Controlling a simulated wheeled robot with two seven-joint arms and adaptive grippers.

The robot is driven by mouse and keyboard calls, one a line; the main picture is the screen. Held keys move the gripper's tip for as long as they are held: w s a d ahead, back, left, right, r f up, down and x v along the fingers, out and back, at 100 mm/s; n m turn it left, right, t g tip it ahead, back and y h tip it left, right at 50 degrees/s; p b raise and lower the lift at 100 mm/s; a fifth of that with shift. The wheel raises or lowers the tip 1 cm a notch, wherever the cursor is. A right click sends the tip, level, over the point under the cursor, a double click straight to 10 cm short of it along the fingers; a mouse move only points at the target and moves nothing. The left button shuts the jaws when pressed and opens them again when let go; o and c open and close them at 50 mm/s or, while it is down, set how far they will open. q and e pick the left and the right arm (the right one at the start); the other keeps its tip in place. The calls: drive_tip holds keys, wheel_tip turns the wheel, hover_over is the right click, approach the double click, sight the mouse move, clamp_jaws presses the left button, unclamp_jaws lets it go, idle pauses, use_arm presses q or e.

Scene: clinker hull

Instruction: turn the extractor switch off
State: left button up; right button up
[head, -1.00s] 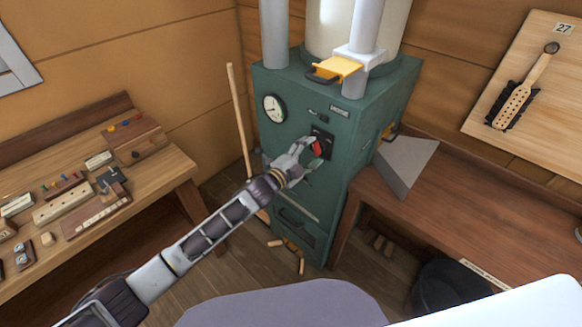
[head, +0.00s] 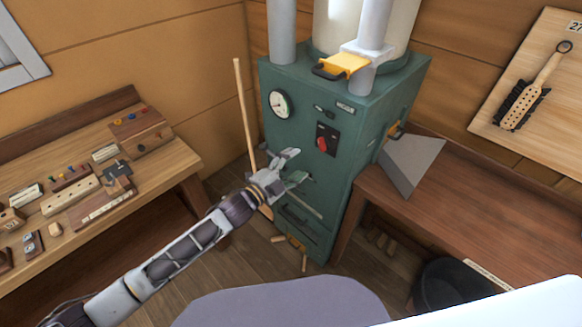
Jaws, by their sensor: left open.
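The extractor (head: 345,110) is a green cabinet in the middle of the head view, with grey pipes and a pale drum on top. Its switch is a red knob (head: 322,143) on a black plate on the front face, below and right of a round dial. My left gripper (head: 293,168) is open and empty, in front of the cabinet, below and left of the switch and apart from it. The switch is in full view. Its markings are too small to read. My right gripper is not in view.
A workbench (head: 165,165) with wooden blocks and small parts stands on the left. A brown bench (head: 450,205) with a grey hood (head: 410,160) is on the right. A broom handle (head: 245,110) leans beside the cabinet. A black bucket (head: 450,285) stands at lower right.

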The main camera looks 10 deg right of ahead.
use_arm(q)
drive_tip(key=shift+s+a, duration=0.35)
drive_tip(key=shift+a, duration=0.15)
idle(0.5)
